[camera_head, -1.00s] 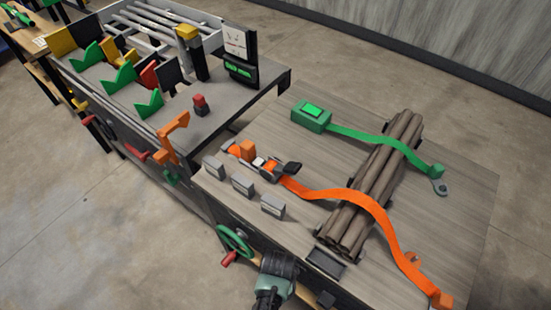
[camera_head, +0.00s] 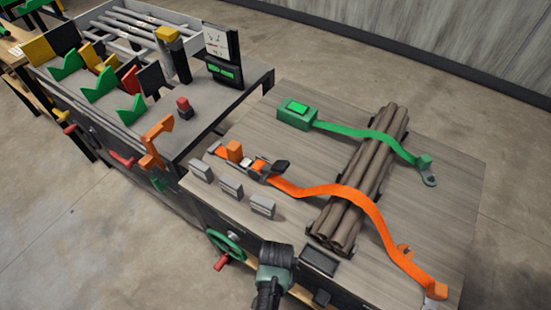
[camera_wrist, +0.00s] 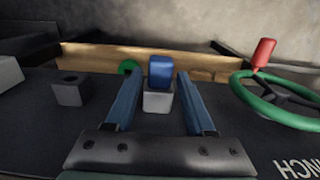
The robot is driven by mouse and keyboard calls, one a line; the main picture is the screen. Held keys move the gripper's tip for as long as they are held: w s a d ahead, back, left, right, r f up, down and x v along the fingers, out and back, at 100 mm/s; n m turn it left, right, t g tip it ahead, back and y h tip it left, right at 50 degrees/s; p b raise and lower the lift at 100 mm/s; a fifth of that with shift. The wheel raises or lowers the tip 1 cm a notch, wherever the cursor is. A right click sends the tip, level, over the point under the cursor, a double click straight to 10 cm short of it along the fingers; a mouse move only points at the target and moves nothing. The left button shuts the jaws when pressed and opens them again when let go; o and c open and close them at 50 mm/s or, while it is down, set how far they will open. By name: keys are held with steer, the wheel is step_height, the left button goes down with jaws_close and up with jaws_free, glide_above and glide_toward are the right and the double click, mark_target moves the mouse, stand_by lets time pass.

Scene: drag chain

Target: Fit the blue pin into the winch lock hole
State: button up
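The blue pin (camera_wrist: 160,70) stands upright in a small grey block (camera_wrist: 157,101) at the middle of the wrist view. My gripper (camera_wrist: 158,75) is open, with one finger on each side of the pin and visible gaps to both. Another grey block (camera_wrist: 72,92) with a dark hole in its top stands to the left; I cannot tell whether it is the winch lock hole. In the head view the pin and my fingertips are hidden or too small to make out.
In the head view the handwheel (camera_head: 225,244) is on the bench front. The bench top (camera_head: 435,190) carries a log bundle (camera_head: 360,180), an orange strap (camera_head: 335,190) and a green strap (camera_head: 375,137). A second workstation (camera_head: 150,95) adjoins at the left. A wooden board (camera_wrist: 210,68) lies beyond the pin.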

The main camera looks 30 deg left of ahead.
steer(key=shift+o, duration=0.9)
step_height(320, 180, up, 13)
steer(key=p, duration=0.2)
